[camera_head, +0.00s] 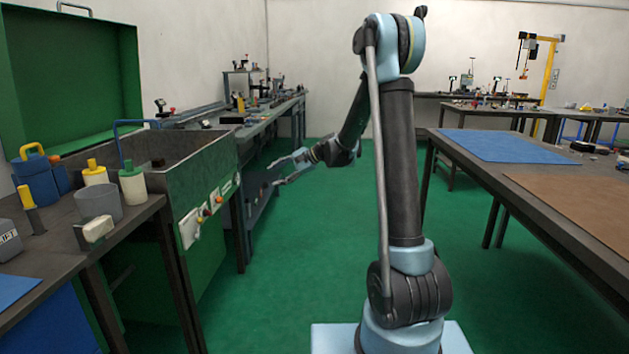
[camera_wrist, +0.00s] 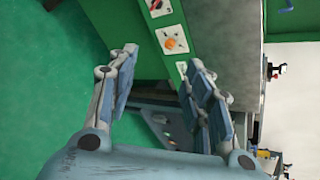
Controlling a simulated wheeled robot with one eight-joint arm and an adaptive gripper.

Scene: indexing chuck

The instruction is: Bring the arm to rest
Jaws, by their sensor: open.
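My arm stands upright in the middle of the head view, its forearm reaching down and to the left. My gripper (camera_head: 279,169) hangs in the air over the green floor, to the right of the green machine's front panel. In the wrist view my gripper (camera_wrist: 158,80) shows its two fingers spread apart with nothing between them. Behind the fingers is the green machine's front panel (camera_wrist: 165,25) with an orange knob (camera_wrist: 170,43). The gripper appears apart from the panel.
The green machine (camera_head: 195,185) with its raised lid (camera_head: 75,75) stands at left. A bench (camera_head: 60,225) with bottles and a grey cup (camera_head: 99,205) is at front left. A table with a blue mat (camera_head: 520,145) and brown mat (camera_head: 585,200) is at right. Green floor (camera_head: 290,260) between is clear.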

